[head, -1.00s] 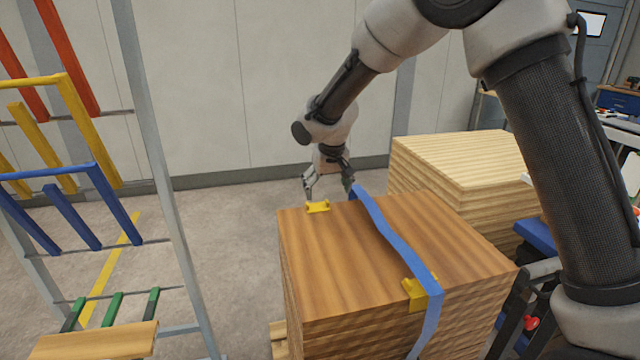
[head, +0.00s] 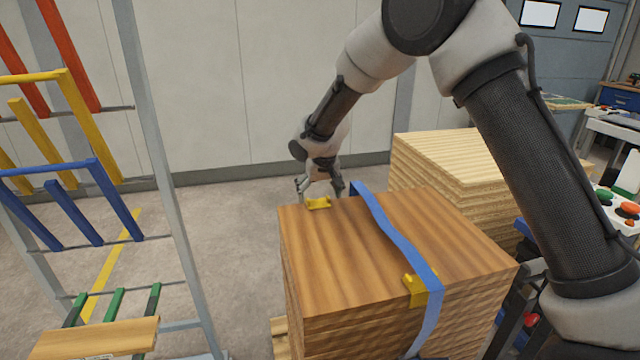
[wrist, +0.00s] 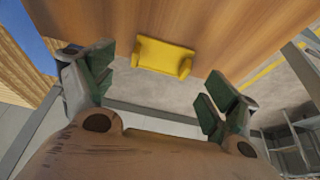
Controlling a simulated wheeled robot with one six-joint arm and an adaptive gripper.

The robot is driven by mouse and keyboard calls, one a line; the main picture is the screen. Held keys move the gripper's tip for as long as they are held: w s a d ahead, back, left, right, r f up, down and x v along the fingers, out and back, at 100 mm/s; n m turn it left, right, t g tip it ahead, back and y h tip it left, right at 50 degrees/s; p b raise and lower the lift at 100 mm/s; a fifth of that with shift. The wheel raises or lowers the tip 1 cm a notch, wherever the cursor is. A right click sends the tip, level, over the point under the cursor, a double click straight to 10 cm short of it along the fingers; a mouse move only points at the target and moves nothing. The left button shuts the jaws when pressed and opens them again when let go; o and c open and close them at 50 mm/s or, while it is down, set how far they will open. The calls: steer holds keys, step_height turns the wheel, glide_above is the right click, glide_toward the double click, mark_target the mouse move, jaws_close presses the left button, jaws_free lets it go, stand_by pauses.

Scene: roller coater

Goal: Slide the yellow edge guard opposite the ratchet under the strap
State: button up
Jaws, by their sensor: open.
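A yellow edge guard (head: 318,203) sits on the far top edge of the wood stack (head: 335,255), a little left of the blue strap (head: 392,228). In the wrist view the same guard (wrist: 163,57) lies ahead of and between the fingers, apart from them. My gripper (head: 320,190) is open and empty at the far edge; it also shows in the wrist view (wrist: 157,90) with green-padded fingers spread. A second yellow guard (head: 416,290) is at the near edge, against the strap. The strap runs across the stack top and down the near side. No ratchet is clearly visible.
A paler wood stack (head: 450,160) stands behind to the right. A metal rack (head: 165,190) with coloured bars stands at the left. A control panel with buttons (head: 620,205) is at the far right. The floor between rack and stack is open.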

mark_target(325, 202)
steer(key=shift+x, duration=1.2)
